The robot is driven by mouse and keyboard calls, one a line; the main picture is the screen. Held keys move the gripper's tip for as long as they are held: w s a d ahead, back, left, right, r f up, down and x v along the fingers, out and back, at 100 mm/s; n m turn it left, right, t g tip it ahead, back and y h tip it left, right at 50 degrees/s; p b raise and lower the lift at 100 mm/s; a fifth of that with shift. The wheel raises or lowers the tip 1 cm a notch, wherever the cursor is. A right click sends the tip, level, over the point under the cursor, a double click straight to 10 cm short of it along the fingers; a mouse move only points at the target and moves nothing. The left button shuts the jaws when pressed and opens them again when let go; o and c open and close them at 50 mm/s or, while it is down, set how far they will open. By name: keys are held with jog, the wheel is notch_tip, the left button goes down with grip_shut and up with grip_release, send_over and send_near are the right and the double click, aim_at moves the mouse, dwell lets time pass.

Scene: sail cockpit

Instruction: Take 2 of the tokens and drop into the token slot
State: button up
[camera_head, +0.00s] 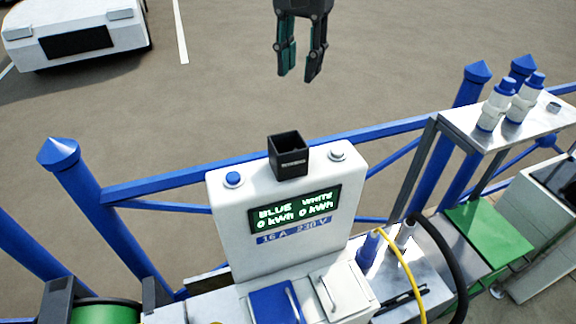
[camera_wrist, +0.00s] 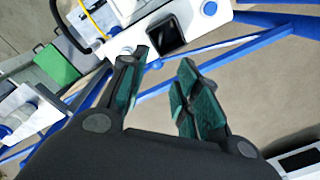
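A black square open-topped box (camera_head: 289,163) with a small label sits on top of the white charging post and looks like the token slot; it also shows in the wrist view (camera_wrist: 166,34). My gripper (camera_head: 299,77) hangs in the air above and behind the box in the head view. In the wrist view its two dark green-padded fingers (camera_wrist: 162,60) are apart with nothing between them. A small grey round piece (camera_head: 553,107) lies on the shelf at right; I cannot tell whether it is a token. No other possible token is clear.
The white post (camera_head: 225,200) has a blue button (camera_head: 233,179), a white button (camera_head: 337,150) and a lit display. Blue railings (camera_head: 130,190) run behind it. White-and-blue bottles (camera_head: 491,110) stand on the shelf (camera_head: 465,128). Yellow and black cables loop at right.

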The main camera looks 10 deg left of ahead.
jog(key=shift+r, duration=1.9)
jog(key=shift+f, duration=0.1)
